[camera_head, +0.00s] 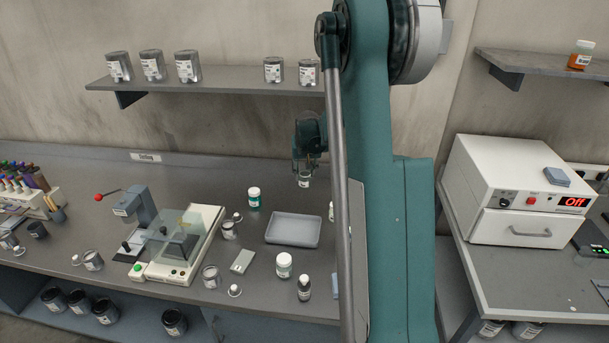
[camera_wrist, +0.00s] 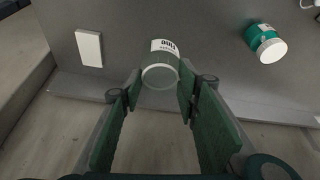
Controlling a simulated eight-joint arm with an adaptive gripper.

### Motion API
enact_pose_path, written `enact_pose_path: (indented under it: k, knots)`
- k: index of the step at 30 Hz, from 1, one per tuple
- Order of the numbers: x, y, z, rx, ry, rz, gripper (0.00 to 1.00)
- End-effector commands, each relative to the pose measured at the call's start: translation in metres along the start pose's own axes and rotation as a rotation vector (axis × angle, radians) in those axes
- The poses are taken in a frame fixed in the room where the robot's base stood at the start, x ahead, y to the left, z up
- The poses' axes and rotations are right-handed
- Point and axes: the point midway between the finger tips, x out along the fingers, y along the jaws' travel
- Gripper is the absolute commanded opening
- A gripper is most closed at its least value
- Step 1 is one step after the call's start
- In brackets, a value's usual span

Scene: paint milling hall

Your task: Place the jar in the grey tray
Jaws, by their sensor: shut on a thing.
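My gripper (camera_head: 305,165) is shut on a small clear glass jar with a white label (camera_head: 305,181), which hangs below the fingers. In the wrist view the jar (camera_wrist: 160,72) sits between the two green finger pads of my gripper (camera_wrist: 158,88), its round end facing the camera. The grey tray (camera_head: 293,244) lies on the bench, shallow and empty, lower in the head view and slightly left of the jar. The jar is apart from the tray and appears raised above the bench. The tray cannot be made out in the wrist view.
A shelf (camera_head: 215,80) with tins is above. My arm hides the bench's right end.

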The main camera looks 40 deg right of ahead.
Motion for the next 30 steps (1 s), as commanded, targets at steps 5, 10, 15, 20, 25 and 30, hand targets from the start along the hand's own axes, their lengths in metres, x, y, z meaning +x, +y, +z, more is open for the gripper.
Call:
enact_pose_path:
  k: [5, 10, 15, 20, 25, 30]
  knots:
    - [-0.002, -0.002, 0.004, -0.004, 0.000, -0.002, 0.22]
    - [-0.010, -0.008, 0.017, -0.017, 0.000, -0.008, 0.22]
    - [-0.022, -0.020, 0.042, -0.043, 0.000, -0.019, 0.22]
    - [-0.037, -0.032, 0.072, -0.074, -0.001, -0.032, 0.22]
    - [-0.052, -0.044, 0.106, -0.109, -0.001, -0.046, 0.22]
    - [-0.063, -0.052, 0.134, -0.135, 0.000, -0.057, 0.22]
